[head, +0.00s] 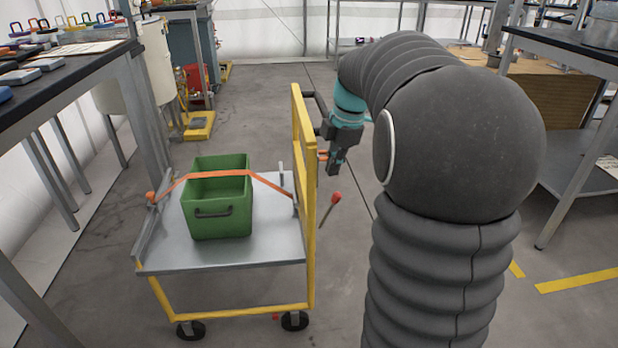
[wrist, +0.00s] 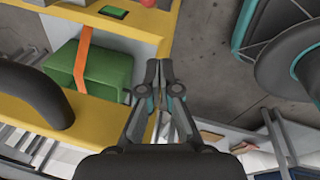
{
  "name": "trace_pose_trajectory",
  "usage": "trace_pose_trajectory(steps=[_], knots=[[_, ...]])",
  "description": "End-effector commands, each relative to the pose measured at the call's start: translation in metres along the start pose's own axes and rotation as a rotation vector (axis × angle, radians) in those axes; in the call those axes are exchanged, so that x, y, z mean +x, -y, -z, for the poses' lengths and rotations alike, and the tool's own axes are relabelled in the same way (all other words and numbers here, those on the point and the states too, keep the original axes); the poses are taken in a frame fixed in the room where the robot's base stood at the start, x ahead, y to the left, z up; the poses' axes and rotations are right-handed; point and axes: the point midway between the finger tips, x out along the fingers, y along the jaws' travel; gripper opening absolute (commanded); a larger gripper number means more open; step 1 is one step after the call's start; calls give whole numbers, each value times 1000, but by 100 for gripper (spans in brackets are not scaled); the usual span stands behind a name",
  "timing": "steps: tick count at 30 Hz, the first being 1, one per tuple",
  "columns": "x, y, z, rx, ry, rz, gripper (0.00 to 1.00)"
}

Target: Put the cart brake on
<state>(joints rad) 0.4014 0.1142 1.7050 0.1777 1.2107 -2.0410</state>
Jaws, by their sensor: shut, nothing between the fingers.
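The cart (head: 265,256) has a grey deck and a yellow frame with an upright yellow end panel on its right. A lever with a red knob (head: 336,197) stands tilted just right of that panel, likely the brake lever; its lower end is hard to make out. My gripper (head: 333,172) is right of the panel, above and close to the lever, apart from the knob. In the wrist view my gripper (wrist: 159,64) is shut and empty in front of the yellow panel (wrist: 140,28). A red knob (wrist: 148,3) shows at the top edge there.
A green crate (head: 222,218) sits on the deck under an orange strap (head: 225,172). A black handle (wrist: 35,95) juts from the panel near my gripper. Workbenches stand left (head: 62,52) and right (head: 570,42). The floor behind the cart is mostly clear.

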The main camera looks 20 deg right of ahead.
Motion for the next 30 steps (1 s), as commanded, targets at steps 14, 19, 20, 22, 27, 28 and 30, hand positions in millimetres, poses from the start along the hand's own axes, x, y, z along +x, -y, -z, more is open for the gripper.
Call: trace_pose_trajectory(steps=[14, 19, 20, 22, 27, 28, 30], knots=[[7, -16, -25, -153, -25, 17, 0], [9, -16, -25, -152, -25, 17, 0], [10, -16, -25, -152, -25, 18, 0], [16, -16, -25, -152, -25, 18, 0], [41, -14, -24, -152, -26, 20, 0], [47, -14, -24, -152, -27, 20, 0], [59, -14, -24, -151, -26, 20, 0]])
